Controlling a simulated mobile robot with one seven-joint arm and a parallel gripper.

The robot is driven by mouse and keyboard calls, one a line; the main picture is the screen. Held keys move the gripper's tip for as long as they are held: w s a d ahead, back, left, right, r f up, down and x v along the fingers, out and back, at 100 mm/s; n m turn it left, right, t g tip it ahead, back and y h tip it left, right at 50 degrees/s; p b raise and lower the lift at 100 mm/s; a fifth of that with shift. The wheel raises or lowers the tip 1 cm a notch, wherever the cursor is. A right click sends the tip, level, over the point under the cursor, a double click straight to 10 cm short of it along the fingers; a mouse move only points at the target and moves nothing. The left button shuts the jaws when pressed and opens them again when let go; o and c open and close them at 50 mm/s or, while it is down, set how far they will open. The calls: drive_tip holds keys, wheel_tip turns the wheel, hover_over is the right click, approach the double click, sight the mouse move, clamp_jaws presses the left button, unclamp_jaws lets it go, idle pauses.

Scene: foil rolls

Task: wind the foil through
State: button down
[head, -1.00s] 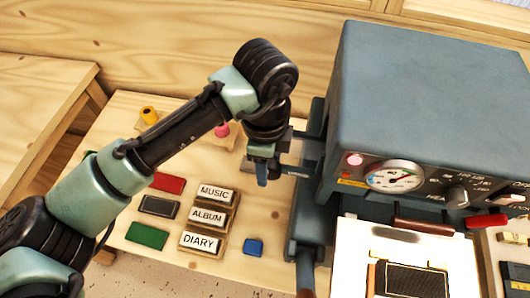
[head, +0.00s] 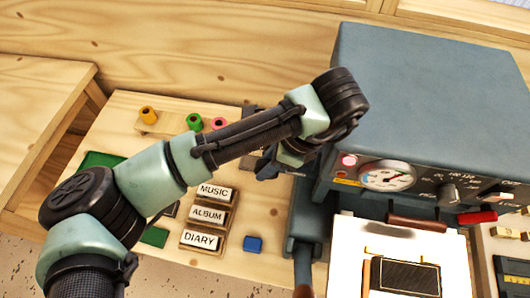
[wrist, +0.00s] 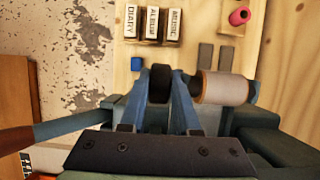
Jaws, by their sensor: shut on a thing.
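The foil-stamping machine (head: 430,85) stands at the right in the head view. In the wrist view, a pale grey roll with copper-coloured edges (wrist: 226,89) lies sideways at the machine's side, right of my gripper (wrist: 162,73). My gripper's two blue fingers are closed around a black knob (wrist: 160,88) in line with that roll. In the head view my gripper (head: 266,169) is at the machine's left side, partly covered by my arm, and the pale roll is hidden. Yellow (head: 148,115), green (head: 194,122) and pink (head: 218,124) rolls stand on a wooden rack behind my arm.
Blocks marked MUSIC, ALBUM and DIARY (head: 202,238) stand on the wooden bench, with a small blue block (head: 253,244) beside them. A white plate with a dark panel (head: 411,278) lies before the machine. A lever (head: 303,270) projects at its front left.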

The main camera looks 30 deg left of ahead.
drive_tip(key=c, duration=0.6)
unclamp_jaws()
drive_tip(key=shift+c, duration=0.2)
drive_tip(key=v, duration=1.3)
